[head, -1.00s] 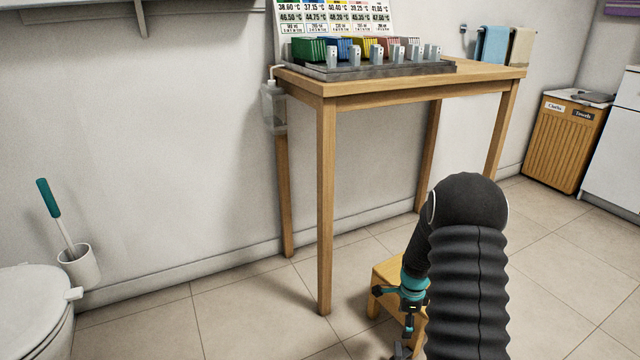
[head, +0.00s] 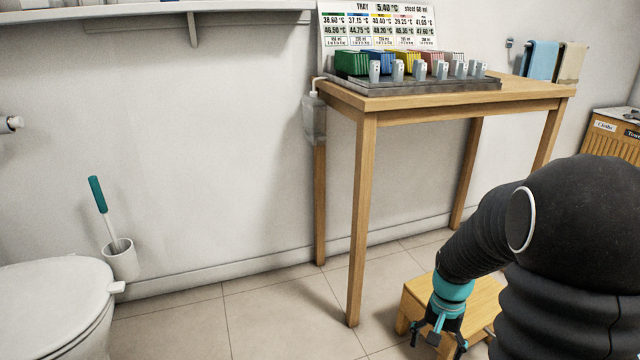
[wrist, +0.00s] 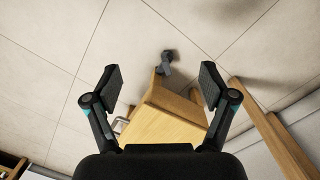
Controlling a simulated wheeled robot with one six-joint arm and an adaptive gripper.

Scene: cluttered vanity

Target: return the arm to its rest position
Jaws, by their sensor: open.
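My gripper (head: 437,346) hangs low at the bottom right of the head view, pointing down in front of a small wooden stool (head: 480,297). Its fingers are spread with nothing between them. In the wrist view my gripper (wrist: 160,82) also shows two fingers wide apart. The stool (wrist: 165,125) lies beyond and between them in that view. I cannot tell the gap between the fingers and the stool. My black arm bends at the right and hides part of the floor and the stool's right side.
A wooden table (head: 460,104) stands against the wall, bearing a grey tray (head: 440,89) with coloured blocks. A toilet (head: 55,300) and brush holder (head: 122,260) are at the left. Tiled floor (head: 270,315) between them is clear.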

